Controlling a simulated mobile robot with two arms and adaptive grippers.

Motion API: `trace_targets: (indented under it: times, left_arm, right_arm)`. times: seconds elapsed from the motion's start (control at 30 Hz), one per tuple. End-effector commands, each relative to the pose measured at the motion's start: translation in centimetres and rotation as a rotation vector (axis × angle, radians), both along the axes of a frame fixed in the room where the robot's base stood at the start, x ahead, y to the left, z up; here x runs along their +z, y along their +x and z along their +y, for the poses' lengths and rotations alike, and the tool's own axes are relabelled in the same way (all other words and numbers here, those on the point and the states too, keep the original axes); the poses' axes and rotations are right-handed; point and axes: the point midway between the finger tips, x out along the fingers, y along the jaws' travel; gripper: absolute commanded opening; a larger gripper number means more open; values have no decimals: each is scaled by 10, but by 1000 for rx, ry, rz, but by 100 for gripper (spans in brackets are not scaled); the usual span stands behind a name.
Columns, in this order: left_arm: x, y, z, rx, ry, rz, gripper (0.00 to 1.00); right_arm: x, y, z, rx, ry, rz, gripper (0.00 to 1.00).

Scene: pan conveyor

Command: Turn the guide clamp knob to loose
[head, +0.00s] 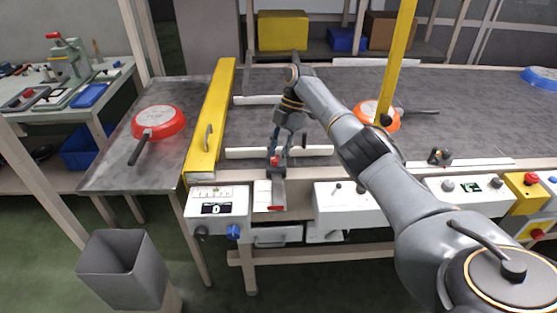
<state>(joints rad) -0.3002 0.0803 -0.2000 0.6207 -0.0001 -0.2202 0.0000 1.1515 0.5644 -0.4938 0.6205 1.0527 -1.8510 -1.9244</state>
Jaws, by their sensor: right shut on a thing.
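My right arm reaches in from the lower right and bends down over the front of the conveyor. My right gripper (277,170) points down at the conveyor's front edge, by the near white guide rail (245,153). It is shut on a small part there, which looks like the guide clamp knob. The fingers hide most of that part, so I cannot tell which way it is turned. A white plate (262,194) with a red mark at its bottom shows just below. My left gripper is not in view.
A dark knob with red and green marks (440,157) sits by the right rail. White control boxes (217,212) line the front. A red pan (158,122) lies left, an orange pan (372,115) behind my arm. A grey bin (122,268) stands front left.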

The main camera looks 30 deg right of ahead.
Motion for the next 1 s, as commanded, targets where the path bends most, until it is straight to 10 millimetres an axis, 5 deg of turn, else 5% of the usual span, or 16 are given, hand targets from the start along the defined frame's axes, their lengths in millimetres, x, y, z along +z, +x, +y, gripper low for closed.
trace_targets:
  times: [0.77, 0.8, 0.9, 1.0]
  left_arm:
    - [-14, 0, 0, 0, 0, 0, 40]
    - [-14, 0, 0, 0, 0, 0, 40]
    - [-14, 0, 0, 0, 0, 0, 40]
    - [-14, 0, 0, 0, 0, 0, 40]
  right_arm:
    - [-1, 0, 0, 106, -3, 2, 0]
    - [-1, 0, 0, 106, -3, 2, 33]
    - [-1, 1, 0, 106, -2, 2, 52]
    - [-1, 1, 0, 106, -1, 1, 52]
